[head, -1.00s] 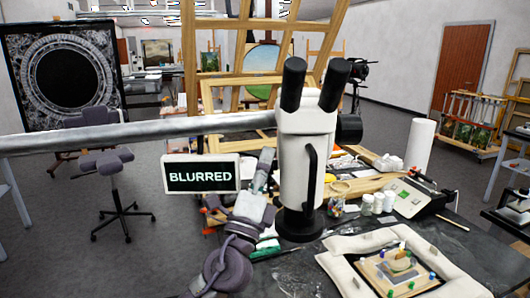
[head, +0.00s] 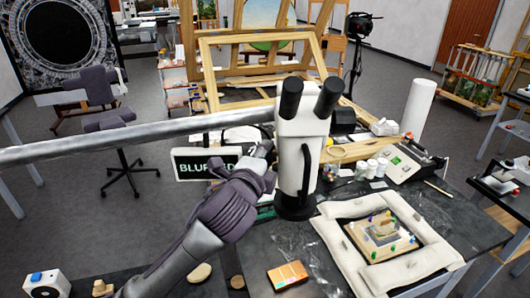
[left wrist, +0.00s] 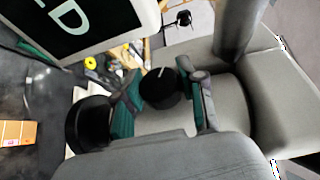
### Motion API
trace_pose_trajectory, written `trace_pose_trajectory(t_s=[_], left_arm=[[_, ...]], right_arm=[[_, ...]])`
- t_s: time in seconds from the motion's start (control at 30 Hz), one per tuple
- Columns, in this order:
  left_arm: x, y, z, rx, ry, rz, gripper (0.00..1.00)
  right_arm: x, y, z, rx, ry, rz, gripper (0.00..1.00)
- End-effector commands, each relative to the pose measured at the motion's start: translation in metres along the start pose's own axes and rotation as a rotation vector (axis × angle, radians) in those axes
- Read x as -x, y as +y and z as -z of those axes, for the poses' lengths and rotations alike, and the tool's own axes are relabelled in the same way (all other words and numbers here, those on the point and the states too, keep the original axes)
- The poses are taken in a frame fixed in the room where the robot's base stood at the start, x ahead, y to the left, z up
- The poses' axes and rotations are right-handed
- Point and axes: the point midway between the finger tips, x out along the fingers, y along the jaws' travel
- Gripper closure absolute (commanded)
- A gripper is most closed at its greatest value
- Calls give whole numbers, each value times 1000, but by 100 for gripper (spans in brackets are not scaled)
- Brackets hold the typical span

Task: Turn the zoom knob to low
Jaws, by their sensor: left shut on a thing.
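The white microscope (head: 296,145) with black eyepieces stands on the dark bench, joined to a long grey boom (head: 140,137). My left gripper (head: 263,150) is at its left side, below the boom. In the left wrist view, the teal-padded fingers of that gripper (left wrist: 161,90) are closed around the small black zoom knob (left wrist: 160,90). A short white mark shows near the knob's upper edge. A display (head: 205,165) hangs left of the microscope; its visible letters begin "BLUR" and my arm covers part. The zoom scale is not readable. My right gripper is out of view.
White padding (head: 335,245) surrounds a framed gilt piece with coloured pins on the bench at right. An orange box (head: 287,275) lies at the front. White jars, a white roll (head: 418,108) and wooden frames stand behind and to the right.

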Motion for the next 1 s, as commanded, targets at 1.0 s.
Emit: trace_pose_trajectory(t_s=[1.0], left_arm=[[-1,3,0,123,25,-358,95]], right_arm=[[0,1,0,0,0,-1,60]])
